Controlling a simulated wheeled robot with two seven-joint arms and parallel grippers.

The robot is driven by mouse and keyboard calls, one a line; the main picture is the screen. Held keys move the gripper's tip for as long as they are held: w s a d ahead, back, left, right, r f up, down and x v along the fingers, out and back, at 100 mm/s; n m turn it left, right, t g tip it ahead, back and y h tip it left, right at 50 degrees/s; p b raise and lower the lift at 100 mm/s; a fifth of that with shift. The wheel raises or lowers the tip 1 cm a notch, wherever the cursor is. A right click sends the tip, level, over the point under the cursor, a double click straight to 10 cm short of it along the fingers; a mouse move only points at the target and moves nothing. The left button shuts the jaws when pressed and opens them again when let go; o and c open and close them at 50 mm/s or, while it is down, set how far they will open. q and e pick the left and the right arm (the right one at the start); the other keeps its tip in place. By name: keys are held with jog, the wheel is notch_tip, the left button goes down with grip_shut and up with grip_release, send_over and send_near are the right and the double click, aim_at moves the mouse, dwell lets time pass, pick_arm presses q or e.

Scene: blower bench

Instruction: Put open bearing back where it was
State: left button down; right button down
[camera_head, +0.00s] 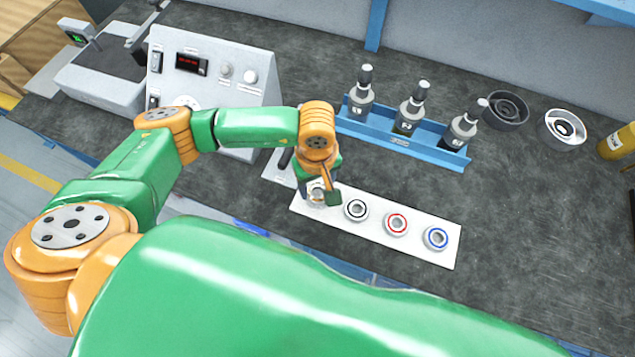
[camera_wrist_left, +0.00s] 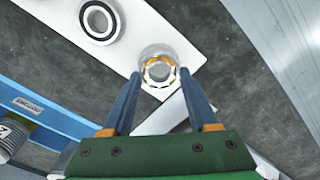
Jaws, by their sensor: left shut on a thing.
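The open bearing (camera_head: 316,195), a metal ring with orange-brown parts showing, is at the left end of the white strip (camera_head: 447,253). In the left wrist view the open bearing (camera_wrist_left: 159,72) lies between my fingertips. My left gripper (camera_head: 322,190) is shut on it; in the left wrist view the gripper (camera_wrist_left: 160,77) has a blue finger on each side of it. The fingers partly hide it in the head view. I cannot tell whether it touches the strip. My right gripper is not in view.
A black-ringed bearing (camera_head: 356,208), a red-ringed one (camera_head: 397,223) and a blue-ringed one (camera_head: 436,238) sit along the strip. A control box (camera_head: 215,75) is at left. The bench right of the strip is clear.

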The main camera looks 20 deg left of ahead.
pick_arm(q)
jog(key=shift+f, duration=0.8)
jog(key=shift+w+f, duration=0.1)
jog(key=shift+f, duration=0.1)
jog(key=shift+c, duration=0.9)
grip_release()
jog(key=shift+r, duration=0.1)
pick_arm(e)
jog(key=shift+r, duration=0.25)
pick_arm(q)
jog(key=shift+r, duration=0.25)
notch_tip(320, 180, up, 12)
jog(key=b, duration=0.2)
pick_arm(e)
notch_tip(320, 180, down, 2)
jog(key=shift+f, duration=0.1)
